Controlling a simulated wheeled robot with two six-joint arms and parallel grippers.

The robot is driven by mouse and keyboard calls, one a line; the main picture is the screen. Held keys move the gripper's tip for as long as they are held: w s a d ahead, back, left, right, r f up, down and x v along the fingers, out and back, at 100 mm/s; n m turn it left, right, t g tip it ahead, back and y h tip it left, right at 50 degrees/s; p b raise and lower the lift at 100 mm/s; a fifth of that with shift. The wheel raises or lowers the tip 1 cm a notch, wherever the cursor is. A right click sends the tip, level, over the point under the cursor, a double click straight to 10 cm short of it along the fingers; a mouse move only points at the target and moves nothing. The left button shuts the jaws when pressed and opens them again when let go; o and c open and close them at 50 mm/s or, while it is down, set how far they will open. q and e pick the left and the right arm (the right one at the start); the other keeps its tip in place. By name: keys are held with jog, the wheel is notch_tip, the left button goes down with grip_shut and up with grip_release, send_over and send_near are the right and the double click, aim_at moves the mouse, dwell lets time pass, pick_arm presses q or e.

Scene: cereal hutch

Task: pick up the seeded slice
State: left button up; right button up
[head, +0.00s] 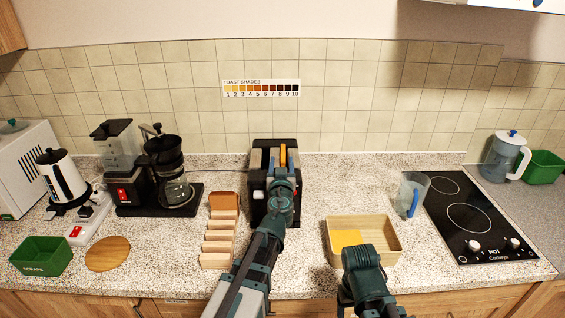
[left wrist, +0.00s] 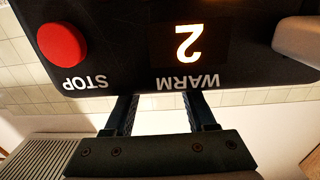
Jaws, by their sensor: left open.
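I cannot tell for sure which slice is the seeded one. A rack (head: 214,262) holds several slices, with a brown-faced one (head: 224,204) at its back end. An orange-brown strip, perhaps a slice seen edge-on (head: 283,155), shows at the top of the black toaster (head: 259,205). My left gripper (head: 282,188) is in front of the toaster and hides part of it. In the left wrist view, its jaws (left wrist: 163,106) are apart and empty, near the toaster's panel (left wrist: 125,50). My right arm is at the lower right; its fingertips cannot be made out.
A wooden tray (head: 391,235) with a yellow piece (head: 346,238) stands right of the toaster. A coffee maker (head: 130,185), kettle (head: 63,178), green box (head: 40,256) and round board (head: 108,253) are left. A jug (head: 412,190) and hob (head: 480,240) are right.

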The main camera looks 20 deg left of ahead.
aim_at(283, 160)
pick_arm(q)
jog(key=x, duration=0.5)
jog(key=shift+w+d+f, duration=0.15)
jog(key=shift+d+f, duration=0.15)
jog(key=shift+a, duration=0.1)
jog(key=shift+c, duration=0.2)
grip_shut()
